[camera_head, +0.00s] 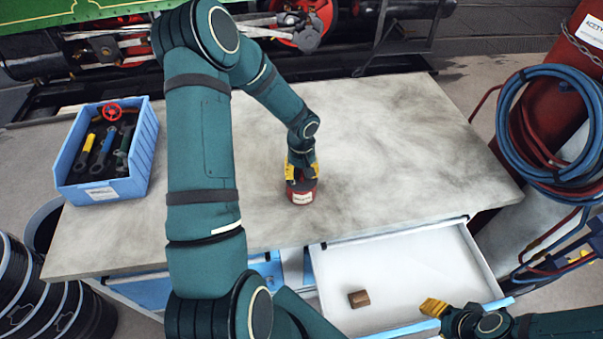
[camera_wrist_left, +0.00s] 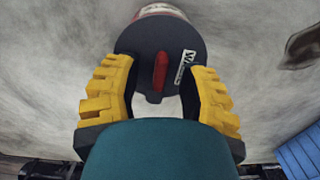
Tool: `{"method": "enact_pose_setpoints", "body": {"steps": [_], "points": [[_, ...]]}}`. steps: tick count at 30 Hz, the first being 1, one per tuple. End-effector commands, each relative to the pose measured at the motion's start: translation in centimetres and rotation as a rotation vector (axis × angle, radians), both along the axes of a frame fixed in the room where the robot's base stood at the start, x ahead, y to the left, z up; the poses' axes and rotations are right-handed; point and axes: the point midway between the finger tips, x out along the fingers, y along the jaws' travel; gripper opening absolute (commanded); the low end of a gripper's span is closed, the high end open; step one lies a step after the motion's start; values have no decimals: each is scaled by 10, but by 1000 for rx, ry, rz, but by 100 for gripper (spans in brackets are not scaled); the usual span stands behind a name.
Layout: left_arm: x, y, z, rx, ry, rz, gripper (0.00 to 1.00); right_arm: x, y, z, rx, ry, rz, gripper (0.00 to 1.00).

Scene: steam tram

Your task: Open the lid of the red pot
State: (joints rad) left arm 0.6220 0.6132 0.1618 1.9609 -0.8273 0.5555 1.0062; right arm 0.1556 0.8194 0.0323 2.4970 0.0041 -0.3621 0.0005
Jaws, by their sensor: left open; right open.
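The red pot (camera_head: 302,192) stands on the workbench near its middle, partly hidden behind my left gripper in the head view. In the left wrist view the pot's dark lid (camera_wrist_left: 143,48) shows with a red handle (camera_wrist_left: 160,71) on it, and a strip of the pot's red and white side shows at the top edge. My left gripper (camera_head: 301,168) is at the lid, with its yellow fingers (camera_wrist_left: 158,92) spread on either side of it. A gap shows between the fingers and the red handle. My right gripper (camera_head: 432,307) is open and empty by the drawer's front edge.
A blue crate (camera_head: 146,150) with tools stands at the left of the workbench (camera_head: 400,130). An open white drawer (camera_head: 410,265) holds a small brown block (camera_head: 359,298). A gas cylinder with blue hoses (camera_head: 510,130) stands at the right. The bench right of the pot is clear.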

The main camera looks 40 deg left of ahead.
Motion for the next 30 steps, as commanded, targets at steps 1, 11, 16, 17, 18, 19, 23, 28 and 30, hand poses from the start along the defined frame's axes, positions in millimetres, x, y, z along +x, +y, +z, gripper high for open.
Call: {"method": "enact_pose_setpoints", "body": {"steps": [1,11,16,17,18,19,23,28,30], "points": [[0,0,-3,0,0,1,41,0,0,0,0,0,0,50],[0,0,-6,0,0,0,41,0,0,0,0,0,0,50],[0,0,-6,0,0,0,0,0,0,0,0,0,0,50],[0,0,-6,0,0,0,0,0,0,0,0,0,0,50],[0,0,-6,0,0,0,0,0,0,0,0,0,0,50],[0,0,-6,0,0,0,0,0,0,0,0,0,0,50],[0,0,-6,0,0,0,0,0,0,0,0,0,0,50],[0,0,-6,0,0,6,0,0,0,-2,0,0,0,50],[0,-1,-7,0,0,17,0,0,0,-5,0,0,0,50]]}}
